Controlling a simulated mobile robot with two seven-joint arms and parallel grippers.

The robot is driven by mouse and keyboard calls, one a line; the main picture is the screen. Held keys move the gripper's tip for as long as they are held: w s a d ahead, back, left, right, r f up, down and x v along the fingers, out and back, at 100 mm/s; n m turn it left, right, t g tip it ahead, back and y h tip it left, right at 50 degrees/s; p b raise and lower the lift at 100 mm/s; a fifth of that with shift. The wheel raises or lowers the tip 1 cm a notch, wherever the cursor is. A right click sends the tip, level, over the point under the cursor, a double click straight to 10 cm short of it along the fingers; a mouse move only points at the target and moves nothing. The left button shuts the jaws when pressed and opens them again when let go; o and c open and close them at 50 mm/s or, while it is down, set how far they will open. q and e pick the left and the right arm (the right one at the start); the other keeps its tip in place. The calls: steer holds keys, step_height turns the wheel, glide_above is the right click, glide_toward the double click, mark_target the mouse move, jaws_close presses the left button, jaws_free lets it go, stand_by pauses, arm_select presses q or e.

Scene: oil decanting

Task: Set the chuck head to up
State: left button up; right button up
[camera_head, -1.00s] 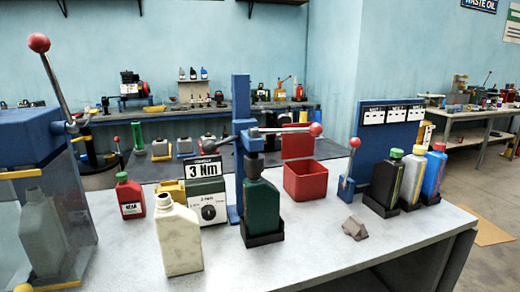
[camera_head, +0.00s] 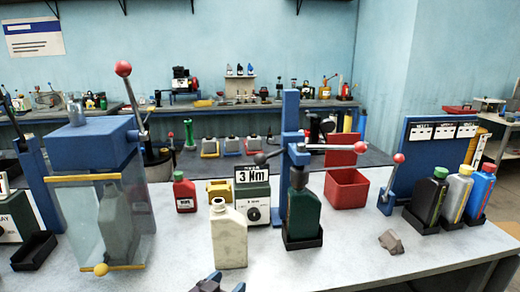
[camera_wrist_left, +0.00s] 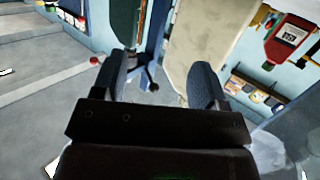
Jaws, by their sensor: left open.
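The blue chuck stand (camera_head: 291,110) rises behind the dark green bottle (camera_head: 303,215), which stands in a black tray. Its chuck head (camera_head: 299,157) sits low, right over the bottle's neck; I cannot tell if they touch. A bar lever with a red ball (camera_head: 360,147) points right from the head, roughly level. My left gripper (camera_head: 218,285) shows at the bottom edge of the head view, in front of the cream bottle (camera_head: 229,238) and apart from the chuck. In the left wrist view its fingers (camera_wrist_left: 158,85) are apart and empty. My right gripper is not in view.
A blue press with clear walls (camera_head: 95,140) stands left. A small lever (camera_head: 389,195), grey lump (camera_head: 391,242) and bottles (camera_head: 430,200) are right. The front table is mostly clear.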

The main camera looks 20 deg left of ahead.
arm_select(q)
steer(key=w+d+r+t+h+p, duration=0.1)
steer(key=w+r+t, duration=0.1)
steer(key=w+r, duration=0.4)
steer(key=w+d+r+t+p, duration=0.1)
steer(key=w+r, duration=0.2)
steer(key=r, duration=0.4)
steer(key=n+t+y, duration=0.3)
steer(key=n, duration=0.1)
glide_toward(258, 165)
steer(key=w, duration=0.2)
steer(key=x, duration=0.8)
steer(key=shift+r+p, duration=0.4)
steer(key=shift+r, duration=0.1)
steer(key=shift+x, duration=0.8)
steer(key=shift+w, duration=0.1)
steer(key=shift+c, duration=0.3)
